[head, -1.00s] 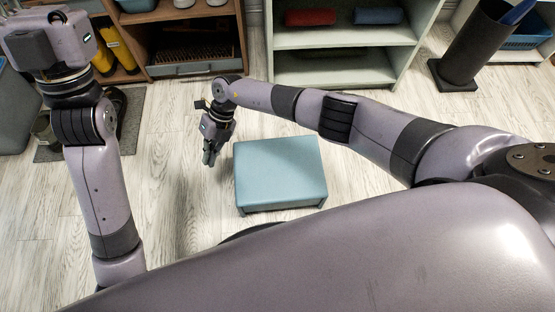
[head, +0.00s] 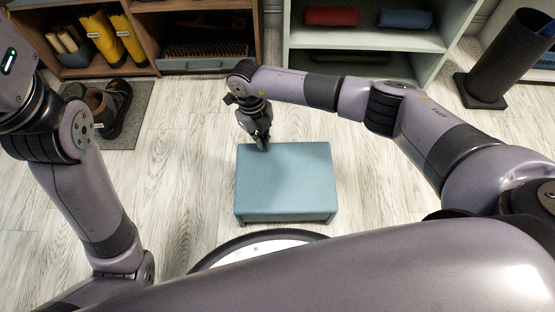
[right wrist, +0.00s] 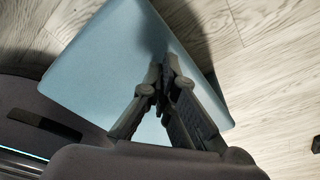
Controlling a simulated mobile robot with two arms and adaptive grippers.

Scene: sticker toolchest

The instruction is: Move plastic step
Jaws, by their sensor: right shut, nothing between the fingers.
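The plastic step (head: 286,182) is a blue, box-like stool standing upright on the wooden floor in front of my base. My right gripper (head: 263,146) is at the step's far left edge in the head view, pointing down, shut and empty. In the right wrist view its closed fingers (right wrist: 168,68) appear over the blue top of the step (right wrist: 105,62). I cannot tell whether the fingertips touch it. My left arm shows at the left of the head view, but its gripper's fingers are out of the picture.
A wooden shelf (head: 205,33) with yellow boots (head: 102,38) stands at the back left. A pale shelf (head: 365,39) holds a red roll and a blue roll. Brown shoes (head: 108,108) lie on a grey mat at left. A dark umbrella stand (head: 508,60) stands at right. Floor around the step is clear.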

